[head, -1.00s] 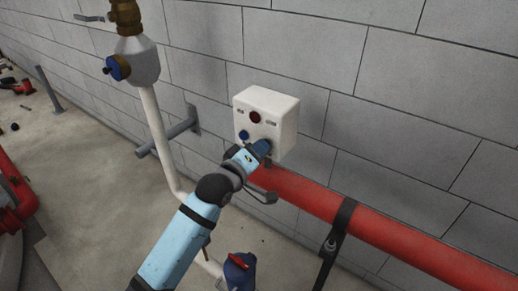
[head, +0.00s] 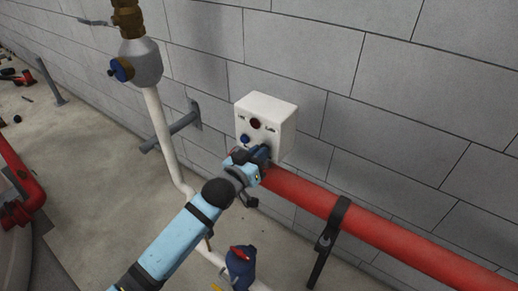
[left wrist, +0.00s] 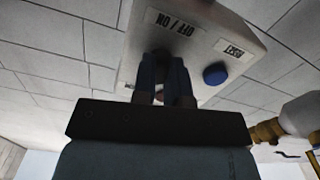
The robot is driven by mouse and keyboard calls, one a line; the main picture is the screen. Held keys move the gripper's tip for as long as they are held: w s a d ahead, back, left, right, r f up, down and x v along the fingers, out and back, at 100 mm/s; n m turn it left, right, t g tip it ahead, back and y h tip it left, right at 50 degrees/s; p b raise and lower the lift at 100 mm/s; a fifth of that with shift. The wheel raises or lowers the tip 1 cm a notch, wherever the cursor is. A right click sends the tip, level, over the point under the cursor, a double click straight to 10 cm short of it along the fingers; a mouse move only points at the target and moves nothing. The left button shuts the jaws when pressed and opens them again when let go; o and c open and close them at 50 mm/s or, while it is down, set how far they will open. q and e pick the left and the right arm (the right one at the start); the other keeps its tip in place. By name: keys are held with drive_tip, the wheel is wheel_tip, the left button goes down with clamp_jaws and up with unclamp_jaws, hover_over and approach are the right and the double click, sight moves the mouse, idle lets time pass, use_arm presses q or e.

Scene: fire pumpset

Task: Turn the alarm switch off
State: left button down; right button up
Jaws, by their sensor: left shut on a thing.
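The white alarm box (head: 271,114) is on the grey block wall, with a dark red round lamp (head: 256,123) and a blue button (head: 245,139) on its front. In the left wrist view, the box face (left wrist: 133,57) carries an OFF / ON label and a RESET label, with the blue button (left wrist: 215,74) beside RESET. My left gripper (head: 264,154) is at the lower part of the box front. Its blue fingers (left wrist: 164,68) are closed by the OFF / ON label, shut on the alarm switch. The switch is hidden by the fingers, so its position cannot be told. My right gripper is not in view.
A thick red pipe (head: 382,231) runs right from below the box, held by a dark bracket (head: 328,240). A white pipe (head: 162,135) with a grey and brass fitting stands left. A blue valve with a red handle (head: 240,266) is low in front.

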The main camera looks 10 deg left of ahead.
use_arm(q)
drive_tip(key=shift+m+p, duration=0.45)
drive_tip(key=shift+m, duration=0.75)
drive_tip(key=c, duration=1.2)
unclamp_jaws()
drive_tip(key=shift+o, duration=0.2)
